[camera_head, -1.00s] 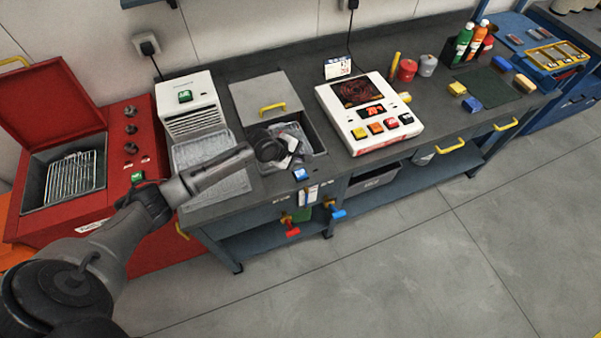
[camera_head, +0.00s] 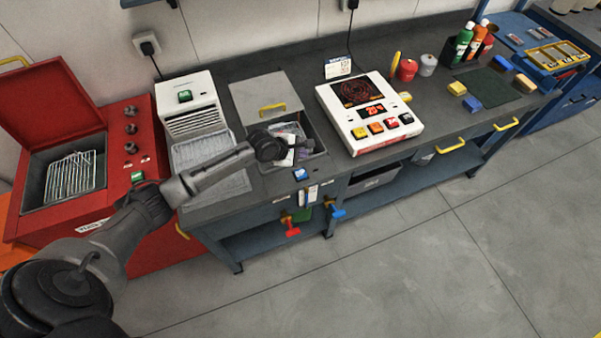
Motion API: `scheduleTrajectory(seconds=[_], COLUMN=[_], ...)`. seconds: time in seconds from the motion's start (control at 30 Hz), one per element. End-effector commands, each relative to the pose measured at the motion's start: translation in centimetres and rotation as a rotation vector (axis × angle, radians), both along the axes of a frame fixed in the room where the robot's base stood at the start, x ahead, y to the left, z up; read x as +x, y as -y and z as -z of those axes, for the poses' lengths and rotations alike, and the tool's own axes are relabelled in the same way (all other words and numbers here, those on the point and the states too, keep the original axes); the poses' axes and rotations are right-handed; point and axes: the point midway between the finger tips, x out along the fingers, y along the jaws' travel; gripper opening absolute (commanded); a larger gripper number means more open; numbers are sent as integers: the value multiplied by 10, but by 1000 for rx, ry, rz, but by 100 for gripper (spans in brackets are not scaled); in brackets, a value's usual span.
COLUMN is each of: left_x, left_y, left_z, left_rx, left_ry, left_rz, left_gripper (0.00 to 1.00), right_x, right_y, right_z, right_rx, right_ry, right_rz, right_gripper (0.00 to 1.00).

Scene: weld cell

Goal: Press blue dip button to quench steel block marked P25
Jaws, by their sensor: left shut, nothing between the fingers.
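The blue button (camera_head: 300,174) sits on the bench's front edge, just in front of the open quench tank (camera_head: 318,142). My left gripper (camera_head: 287,158) comes in from the left, over the tank's near left part. Its fingers are shut and empty, behind the blue button and apart from it in the picture. Pale and grey shapes show inside the tank beside the gripper, which hides part of it. I cannot make out a steel block or a P25 mark. My right gripper is out of view.
A white hot plate unit (camera_head: 392,142) with coloured buttons stands right of the tank. A white cooler (camera_head: 190,105) and wire tray (camera_head: 208,160) stand left, beside a red oven (camera_head: 110,165). Red and blue valve handles hang below the bench front. The floor in front is clear.

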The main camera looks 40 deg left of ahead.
Motion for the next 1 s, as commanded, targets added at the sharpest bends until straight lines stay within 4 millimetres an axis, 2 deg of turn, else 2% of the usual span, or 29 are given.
scheduleTrajectory(seconds=[0.27, 0.77, 1.0], left_x=[0, 0, 0], left_y=[0, 0, 0], left_z=[16, 68, 84], left_rx=[1, 2, -1], left_ry=[0, 1, 0], left_rz=[1, 1, -1], left_gripper=[0, 0, 0], right_x=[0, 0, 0], right_y=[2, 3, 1], right_z=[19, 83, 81], right_rx=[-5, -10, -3], right_ry=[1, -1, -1], right_rz=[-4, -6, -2], right_gripper=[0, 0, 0])
